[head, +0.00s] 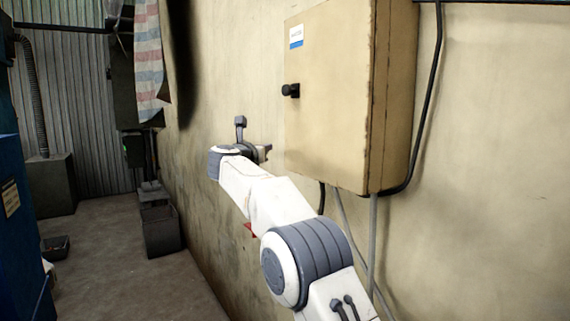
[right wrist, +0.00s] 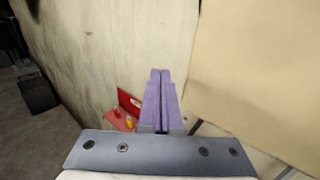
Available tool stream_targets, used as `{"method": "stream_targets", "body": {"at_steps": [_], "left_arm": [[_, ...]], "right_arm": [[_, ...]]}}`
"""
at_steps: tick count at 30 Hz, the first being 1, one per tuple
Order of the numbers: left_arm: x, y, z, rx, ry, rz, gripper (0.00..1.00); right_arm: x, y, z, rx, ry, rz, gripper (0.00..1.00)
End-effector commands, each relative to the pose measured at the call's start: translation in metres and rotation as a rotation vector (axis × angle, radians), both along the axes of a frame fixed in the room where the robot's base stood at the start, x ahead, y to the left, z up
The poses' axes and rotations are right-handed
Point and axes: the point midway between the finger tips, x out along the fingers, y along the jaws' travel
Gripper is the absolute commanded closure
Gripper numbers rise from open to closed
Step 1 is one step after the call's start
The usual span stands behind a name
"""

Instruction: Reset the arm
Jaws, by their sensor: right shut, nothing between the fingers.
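My right arm reaches forward from the lower right in the head view. My right gripper (head: 267,148) is at its far end, partly hidden behind the wrist, close to the wall and left of the beige wall box (head: 325,95). In the right wrist view the purple fingers of the right gripper (right wrist: 160,74) are together with nothing between them. The box (right wrist: 265,75) shows to the right of the fingers there. My left gripper is not in view.
A red item (right wrist: 130,103) with a yellow part is low at the wall; a bit of red (head: 250,230) shows beside my arm. The box has a black knob (head: 290,90) and cables below. A dark bin (head: 161,232) stands left, on open floor (head: 110,270).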

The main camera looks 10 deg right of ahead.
Motion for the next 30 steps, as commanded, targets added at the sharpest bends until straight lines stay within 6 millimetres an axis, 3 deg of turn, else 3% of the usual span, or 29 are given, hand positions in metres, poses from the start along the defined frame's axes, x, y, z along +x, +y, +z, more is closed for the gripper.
{"method": "stream_targets", "body": {"at_steps": [3,9,15,19,25,30], "left_arm": [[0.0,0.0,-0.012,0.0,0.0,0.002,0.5],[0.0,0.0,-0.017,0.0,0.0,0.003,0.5],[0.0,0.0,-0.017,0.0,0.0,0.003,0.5],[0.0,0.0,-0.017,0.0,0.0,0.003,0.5],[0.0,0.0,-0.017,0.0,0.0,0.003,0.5],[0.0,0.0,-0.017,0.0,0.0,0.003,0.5]], "right_arm": [[-0.01,0.031,-0.003,0.001,-0.002,0.006,1.0],[-0.025,0.069,-0.001,0.001,-0.002,0.004,1.0],[-0.033,0.09,0.0,-0.001,-0.001,0.001,1.0],[-0.032,0.09,0.002,-0.063,0.014,0.008,1.0],[-0.018,0.074,0.005,-0.5,0.136,0.085,1.0],[-0.015,0.068,-0.027,-1.01,0.325,0.228,1.0]]}}
